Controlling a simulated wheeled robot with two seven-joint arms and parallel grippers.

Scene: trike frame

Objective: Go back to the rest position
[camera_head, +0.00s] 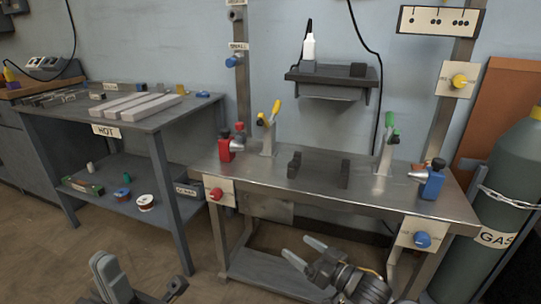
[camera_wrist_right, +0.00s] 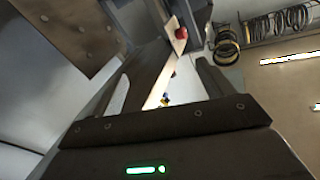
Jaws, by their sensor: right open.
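My right gripper (camera_head: 303,250) is low in front of the metal workbench (camera_head: 250,180), near its lower shelf in the head view. Its two fingers stand apart with nothing between them. In the right wrist view the fingers of the right gripper (camera_wrist_right: 165,85) also show spread and empty. My left gripper (camera_head: 106,270) is at the bottom left of the head view, above the floor. Its fingers are seen nearly in line, so their gap cannot be judged, and I see no object at them.
A table marked HOT (camera_head: 60,116) with pale bars (camera_head: 150,107) stands left. A green gas cylinder (camera_head: 500,185) stands right. Brown floor (camera_head: 50,255) is open at front left.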

